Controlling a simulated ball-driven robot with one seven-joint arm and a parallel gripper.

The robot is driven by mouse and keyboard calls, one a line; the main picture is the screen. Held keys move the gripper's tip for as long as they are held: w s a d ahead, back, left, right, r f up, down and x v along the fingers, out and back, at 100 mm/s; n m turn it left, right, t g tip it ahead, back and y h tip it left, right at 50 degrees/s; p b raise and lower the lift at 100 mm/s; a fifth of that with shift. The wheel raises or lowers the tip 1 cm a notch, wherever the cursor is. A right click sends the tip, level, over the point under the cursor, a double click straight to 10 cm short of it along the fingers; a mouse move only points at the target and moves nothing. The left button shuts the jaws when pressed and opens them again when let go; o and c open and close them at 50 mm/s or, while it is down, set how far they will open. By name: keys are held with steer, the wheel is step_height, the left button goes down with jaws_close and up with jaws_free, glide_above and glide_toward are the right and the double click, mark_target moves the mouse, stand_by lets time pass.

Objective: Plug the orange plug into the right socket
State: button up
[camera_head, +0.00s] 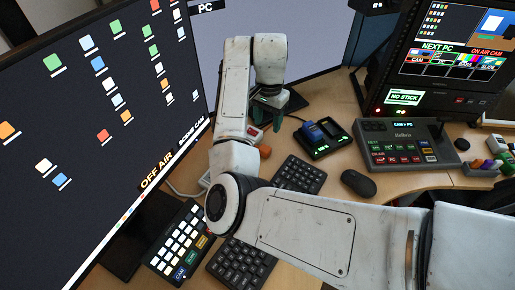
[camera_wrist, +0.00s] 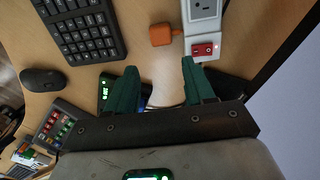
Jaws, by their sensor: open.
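The orange plug (camera_wrist: 162,35) lies on the desk beside the white power strip (camera_wrist: 193,22) in the wrist view. The strip shows one socket (camera_wrist: 205,8) at the picture's top edge and a red switch (camera_wrist: 204,49); the rest is cut off. In the head view the orange plug (camera_head: 265,151) shows just right of the arm, near the red switch (camera_head: 253,132), and my arm hides much of the strip. My gripper (camera_wrist: 160,66) has its green fingers apart and nothing between them. The plug lies beyond the fingertips. My gripper (camera_head: 264,112) is partly hidden in the head view.
A charger with a blue block (camera_head: 318,136), a keyboard (camera_head: 299,175), a mouse (camera_head: 358,183) and a switcher panel (camera_head: 408,145) stand to the right of the plug. A large monitor (camera_head: 95,110) stands at left. Bare desk (camera_wrist: 155,70) shows between the fingers.

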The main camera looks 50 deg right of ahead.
glide_above(265, 148)
steer(key=shift+d+f, duration=0.2)
steer(key=shift+f, duration=1.25)
steer(key=shift+d+f, duration=0.15)
steer(key=shift+f, duration=1.25)
steer(key=shift+a+f, duration=0.2)
steer(key=shift+f, duration=1.1)
steer(key=shift+a+f, duration=0.15)
steer(key=shift+f, duration=1.15)
steer(key=c, duration=0.8)
steer(key=shift+o, duration=0.2)
